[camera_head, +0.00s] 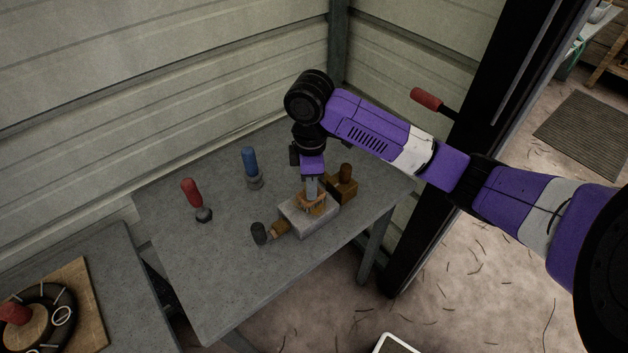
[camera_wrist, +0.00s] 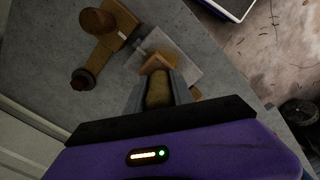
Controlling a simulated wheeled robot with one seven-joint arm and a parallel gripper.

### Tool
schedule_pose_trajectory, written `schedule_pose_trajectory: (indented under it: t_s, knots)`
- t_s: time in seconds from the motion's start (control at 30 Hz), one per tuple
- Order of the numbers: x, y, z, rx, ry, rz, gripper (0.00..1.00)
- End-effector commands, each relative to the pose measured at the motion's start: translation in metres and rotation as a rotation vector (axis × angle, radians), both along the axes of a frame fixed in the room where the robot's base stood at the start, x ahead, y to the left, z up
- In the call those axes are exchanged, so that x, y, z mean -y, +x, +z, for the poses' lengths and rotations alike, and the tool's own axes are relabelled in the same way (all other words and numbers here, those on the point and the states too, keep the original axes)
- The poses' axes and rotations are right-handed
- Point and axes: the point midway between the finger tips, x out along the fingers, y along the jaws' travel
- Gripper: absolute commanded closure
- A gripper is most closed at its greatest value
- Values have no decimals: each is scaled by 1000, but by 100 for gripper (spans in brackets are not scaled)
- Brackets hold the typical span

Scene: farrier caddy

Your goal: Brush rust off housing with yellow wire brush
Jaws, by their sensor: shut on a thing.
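My gripper (camera_head: 311,186) points down over the table and is shut on the yellow wire brush, whose yellowish top shows between the fingers (camera_wrist: 158,90) in the wrist view. A tan-orange block (camera_head: 313,205), apparently the brush's body, shows below the fingers; in the wrist view parts of it (camera_wrist: 157,63) stick out past them. It sits on or just above the pale grey housing (camera_head: 298,222), also in the wrist view (camera_wrist: 180,62). I cannot tell whether it touches. The bristles and any rust beneath are hidden.
A brown block with a knob (camera_head: 345,184) stands close behind the housing. A dark-ended wooden piece (camera_head: 262,233) lies at its left. Blue-handled (camera_head: 250,165) and red-handled (camera_head: 192,193) tools stand farther left. The table's front left (camera_head: 215,275) is clear.

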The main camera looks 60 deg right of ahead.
Motion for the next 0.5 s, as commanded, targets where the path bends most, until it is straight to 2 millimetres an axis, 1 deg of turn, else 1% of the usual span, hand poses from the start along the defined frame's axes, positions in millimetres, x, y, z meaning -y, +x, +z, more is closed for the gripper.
schedule_pose_trajectory:
  t_s: [0.03, 0.2, 0.33, 0.5]
  knots:
    - [-3, -1, -3, -4, 7, 5, 100]
    - [3, -3, -4, -6, 7, 5, 100]
    - [4, -3, -4, -7, 5, 3, 100]
    - [6, -4, 0, -9, 3, 0, 100]
